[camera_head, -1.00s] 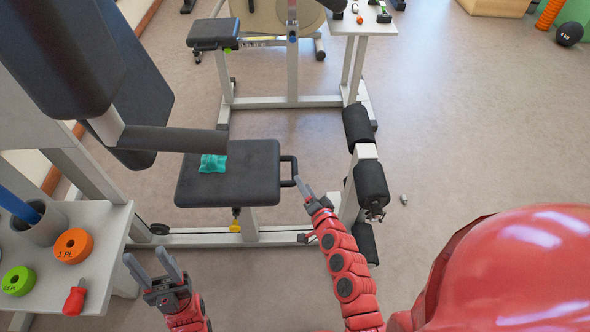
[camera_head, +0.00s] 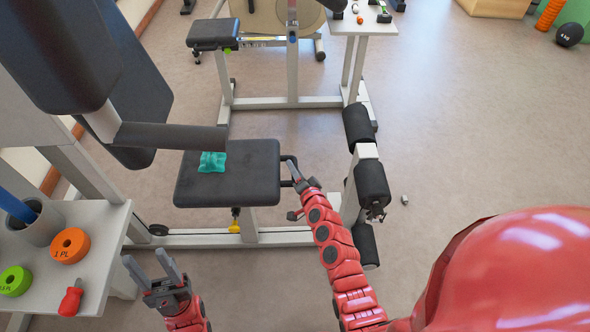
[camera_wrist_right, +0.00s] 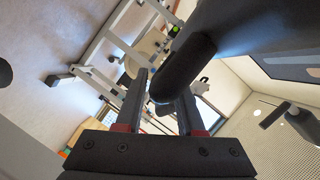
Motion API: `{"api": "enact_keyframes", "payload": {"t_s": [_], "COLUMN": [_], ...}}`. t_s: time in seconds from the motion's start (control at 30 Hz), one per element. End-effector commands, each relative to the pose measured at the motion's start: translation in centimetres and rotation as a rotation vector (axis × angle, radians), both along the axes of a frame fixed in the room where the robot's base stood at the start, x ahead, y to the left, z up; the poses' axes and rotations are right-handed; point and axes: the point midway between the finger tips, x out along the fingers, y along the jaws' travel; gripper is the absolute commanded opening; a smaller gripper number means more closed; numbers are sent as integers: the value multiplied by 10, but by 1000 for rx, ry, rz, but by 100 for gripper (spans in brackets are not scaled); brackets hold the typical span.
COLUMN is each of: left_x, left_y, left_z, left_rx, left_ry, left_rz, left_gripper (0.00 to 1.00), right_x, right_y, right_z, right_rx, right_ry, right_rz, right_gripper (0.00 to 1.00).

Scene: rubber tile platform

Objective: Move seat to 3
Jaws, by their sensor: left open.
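The black padded seat (camera_head: 225,188) of the near machine shows in the head view, with a turquoise object on its top. A black loop handle (camera_head: 288,183) sticks out from its right side. A yellow knob (camera_head: 234,227) hangs under the seat. My right gripper (camera_head: 291,188) is at this handle with its fingers apart. In the right wrist view, a dark rounded bar (camera_wrist_right: 181,70), apparently the handle, reaches between the fingers of the right gripper (camera_wrist_right: 165,95); contact cannot be told. My left gripper (camera_head: 146,257) is open and empty, left of and nearer than the seat. No number marks are readable.
Black rollers (camera_head: 372,184) stand right of the seat. A dark bar (camera_head: 170,137) passes above the seat. Floor at the right is mostly clear.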

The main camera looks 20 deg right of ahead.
Motion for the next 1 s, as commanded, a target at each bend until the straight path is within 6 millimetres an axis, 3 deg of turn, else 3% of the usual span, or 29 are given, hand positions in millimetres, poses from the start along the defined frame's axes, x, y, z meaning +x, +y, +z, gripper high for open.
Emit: {"api": "enact_keyframes", "payload": {"t_s": [0.03, 0.2, 1.0], "left_x": [0, 0, 0], "left_y": [0, 0, 0], "left_z": [0, 0, 0], "left_rx": [0, 0, 0], "left_ry": [0, 0, 0], "left_rz": [0, 0, 0], "left_gripper": [50, 50, 50], "right_x": [0, 0, 0], "right_y": [0, 0, 0], "right_z": [0, 0, 0], "right_rx": [0, 0, 0], "right_ry": [0, 0, 0], "right_rz": [0, 0, -1], "right_gripper": [26, 0, 0]}}
